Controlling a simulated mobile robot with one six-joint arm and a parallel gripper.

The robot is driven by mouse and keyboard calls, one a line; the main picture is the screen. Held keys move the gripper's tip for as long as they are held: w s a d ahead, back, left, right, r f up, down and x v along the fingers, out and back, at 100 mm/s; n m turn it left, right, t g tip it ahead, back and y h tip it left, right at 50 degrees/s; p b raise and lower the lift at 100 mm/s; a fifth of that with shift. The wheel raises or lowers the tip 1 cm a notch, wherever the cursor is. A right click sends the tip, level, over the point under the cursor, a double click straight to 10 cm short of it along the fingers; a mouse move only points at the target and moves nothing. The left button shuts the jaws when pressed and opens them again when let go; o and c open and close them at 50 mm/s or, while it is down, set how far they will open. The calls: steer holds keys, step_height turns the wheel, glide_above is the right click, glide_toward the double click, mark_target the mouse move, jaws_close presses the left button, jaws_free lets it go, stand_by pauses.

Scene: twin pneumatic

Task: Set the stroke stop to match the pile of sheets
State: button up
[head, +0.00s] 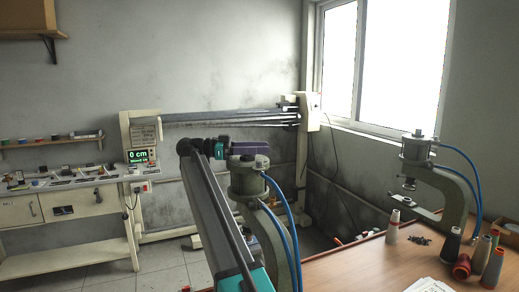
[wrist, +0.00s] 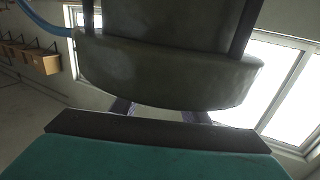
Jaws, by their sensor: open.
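Two grey-green pneumatic presses stand at the table, a near one (head: 247,182) and a far one (head: 417,150). The far press has a small knob (head: 418,133) on top; the top of the near press is hidden behind my gripper. My gripper (head: 252,148) is open, with its purple fingers at the top of the near press. In the wrist view a rounded grey-green body (wrist: 165,75) fills the middle, with dark finger parts showing on both sides. I cannot tell whether they touch it. White sheets (head: 432,285) lie at the table's front edge; their thickness is unclear.
The brown table (head: 365,262) holds several thread cones (head: 393,227) and small dark pieces (head: 418,240). Blue hoses (head: 283,215) hang from the near press. A green display (head: 143,156) reading 0 cm stands by the left bench. A window is behind.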

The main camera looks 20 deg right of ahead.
steer(key=shift+r+p, duration=1.4)
steer(key=shift+r, duration=0.2)
steer(key=s+a+b, duration=0.1)
steer(key=s, duration=0.3)
steer(key=s+a+b, duration=0.1)
steer(key=s+b, duration=0.1)
steer(key=s, duration=0.3)
steer(key=s+a+b, duration=0.1)
steer(key=s, duration=0.4)
steer(key=shift+a+r, duration=0.2)
steer(key=shift+r, duration=0.2)
steer(key=shift+s+a+r+b, duration=0.15)
steer(key=shift+s+b, duration=0.1)
steer(key=shift+s, duration=0.15)
steer(key=shift+s+a+r+b, duration=0.1)
steer(key=shift+s+b, duration=0.1)
steer(key=shift+s, duration=0.2)
steer(key=shift+w+d, duration=0.1)
steer(key=shift+d, duration=0.05)
